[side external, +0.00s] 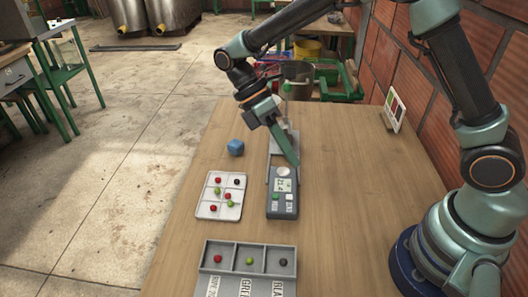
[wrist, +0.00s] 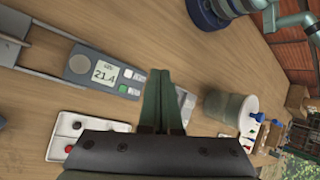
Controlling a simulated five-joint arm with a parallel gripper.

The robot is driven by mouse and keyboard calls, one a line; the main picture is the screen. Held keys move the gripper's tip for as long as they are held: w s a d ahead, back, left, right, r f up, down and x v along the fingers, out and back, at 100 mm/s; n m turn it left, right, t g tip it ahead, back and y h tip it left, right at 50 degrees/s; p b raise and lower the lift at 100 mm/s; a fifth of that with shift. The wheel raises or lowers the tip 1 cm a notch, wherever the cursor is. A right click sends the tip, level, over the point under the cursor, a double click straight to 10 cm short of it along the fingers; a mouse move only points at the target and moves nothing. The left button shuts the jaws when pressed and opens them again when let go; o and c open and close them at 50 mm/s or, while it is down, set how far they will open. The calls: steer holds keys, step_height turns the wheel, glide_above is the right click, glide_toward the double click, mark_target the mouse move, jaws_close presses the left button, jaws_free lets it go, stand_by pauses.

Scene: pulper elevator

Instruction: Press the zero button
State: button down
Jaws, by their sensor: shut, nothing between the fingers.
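A grey measuring device (side external: 270,209) lies on the wooden table in the middle of the side view. It has a pale round disc (side external: 283,171), a small display (side external: 281,185), a green button (side external: 275,197) and a whitish button (side external: 289,197). The button labels are too small to read, so I cannot tell which is zero. My gripper (side external: 294,163) is shut and empty, pointing down near the disc end. In the wrist view its closed fingertips (wrist: 161,72) appear beside the device's button end.
A white tray (side external: 206,214) holds several red, green and dark balls. A grey three-compartment tray (side external: 215,258) is at the front. The right side of the table is clear.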

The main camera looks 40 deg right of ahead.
mark_target(286, 196)
steer(key=shift+f, duration=4.4)
steer(key=shift+f, duration=0.15)
steer(key=shift+d+f, duration=0.1)
steer(key=shift+f, duration=0.2)
steer(key=shift+f, duration=0.35)
steer(key=shift+r, duration=0.8)
steer(key=shift+r, duration=2.5)
